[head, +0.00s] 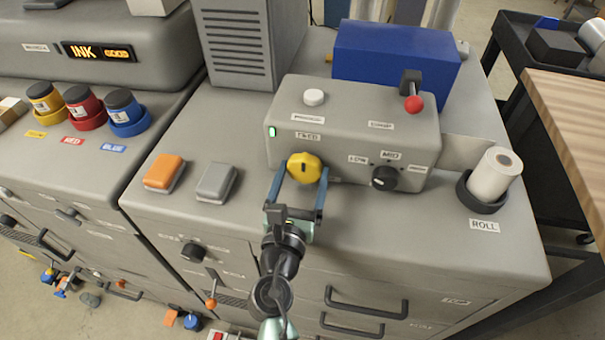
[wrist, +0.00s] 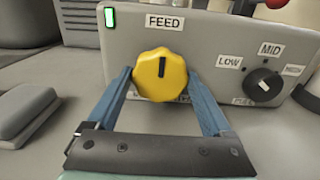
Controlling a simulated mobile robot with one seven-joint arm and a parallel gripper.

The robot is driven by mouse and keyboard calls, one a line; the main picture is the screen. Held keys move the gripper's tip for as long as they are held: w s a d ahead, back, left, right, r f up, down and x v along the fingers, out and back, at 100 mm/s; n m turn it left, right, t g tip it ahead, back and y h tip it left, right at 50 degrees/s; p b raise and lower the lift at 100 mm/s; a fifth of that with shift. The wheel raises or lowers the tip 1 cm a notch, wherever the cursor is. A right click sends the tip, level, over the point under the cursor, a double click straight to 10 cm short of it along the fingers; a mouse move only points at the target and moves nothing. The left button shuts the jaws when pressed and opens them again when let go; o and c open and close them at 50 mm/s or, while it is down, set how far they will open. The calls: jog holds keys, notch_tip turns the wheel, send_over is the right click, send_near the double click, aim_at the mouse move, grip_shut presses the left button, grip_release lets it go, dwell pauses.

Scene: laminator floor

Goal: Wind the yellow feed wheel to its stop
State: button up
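The yellow feed wheel (head: 304,168) is on the front of the grey laminator box, under the FEED label (head: 309,136). In the wrist view the wheel (wrist: 160,74) has a scalloped rim and a dark pointer mark standing nearly upright. My gripper (head: 299,178) reaches toward it from the front, its two blue fingers spread, one on each side of the wheel. In the wrist view the fingers (wrist: 160,88) look apart, with the wheel between or just beyond their tips. I cannot tell whether they touch it. A green light (wrist: 110,17) glows at the panel's upper left.
Right of the wheel is a black LOW/MID knob (head: 385,177). A red-tipped lever (head: 413,102) and white button (head: 314,97) sit on top. An orange block (head: 164,172) and grey block (head: 216,181) lie left. A white roll (head: 494,174) stands right. The front counter is mostly clear.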

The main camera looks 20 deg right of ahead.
jog(key=shift+c, duration=1.4)
